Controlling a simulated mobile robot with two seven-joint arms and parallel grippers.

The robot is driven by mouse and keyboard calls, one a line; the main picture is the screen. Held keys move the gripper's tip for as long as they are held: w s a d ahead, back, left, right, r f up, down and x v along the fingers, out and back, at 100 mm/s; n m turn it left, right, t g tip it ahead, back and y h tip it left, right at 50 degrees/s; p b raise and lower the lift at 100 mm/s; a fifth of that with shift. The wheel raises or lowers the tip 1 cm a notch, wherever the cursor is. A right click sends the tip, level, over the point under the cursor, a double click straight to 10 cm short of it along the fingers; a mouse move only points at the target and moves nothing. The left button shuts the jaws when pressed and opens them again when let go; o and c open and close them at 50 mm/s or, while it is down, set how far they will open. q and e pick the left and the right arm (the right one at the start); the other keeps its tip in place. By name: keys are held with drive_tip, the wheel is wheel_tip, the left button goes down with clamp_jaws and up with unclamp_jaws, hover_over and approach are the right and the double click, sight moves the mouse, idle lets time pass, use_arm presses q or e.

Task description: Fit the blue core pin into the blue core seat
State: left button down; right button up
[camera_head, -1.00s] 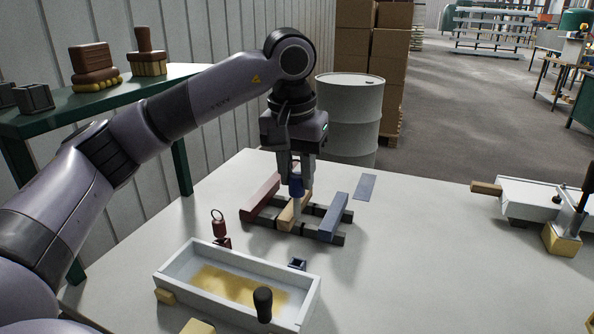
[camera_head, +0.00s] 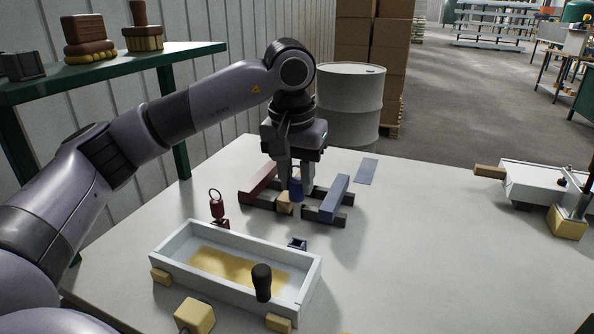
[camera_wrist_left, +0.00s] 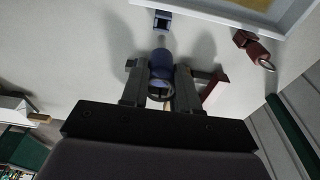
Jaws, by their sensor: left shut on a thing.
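My left gripper (camera_head: 296,185) is shut on the blue core pin (camera_head: 296,189), which hangs upright above the table in front of the bar frame. In the left wrist view the blue pin (camera_wrist_left: 161,66) is between the fingers, its ring near the palm and its pale tip pointing away. The blue core seat (camera_head: 297,244), a small dark blue block with an opening, stands on the table by the tray's back edge. It also shows in the left wrist view (camera_wrist_left: 162,20), beyond the pin's tip and apart from it. My right gripper is not in view.
A white tray (camera_head: 172,246) with sand and a black-knobbed tool (camera_head: 262,282) lies in front. A red pin (camera_head: 217,205) stands at its red seat (camera_head: 220,224), left of the blue seat. The frame has a red bar (camera_head: 260,183) and a blue bar (camera_head: 335,197).

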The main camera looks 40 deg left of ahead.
sight(297, 219)
use_arm(q)
wheel_tip(297, 219, down, 3)
drive_tip(key=shift+f+b, duration=0.1)
drive_tip(key=shift+b, duration=0.7)
drive_tip(key=shift+f, duration=0.5)
idle(0.9)
drive_tip(key=shift+f+b, duration=1.5)
drive_tip(key=shift+f, duration=0.85)
drive_tip(key=c, duration=0.8)
unclamp_jaws()
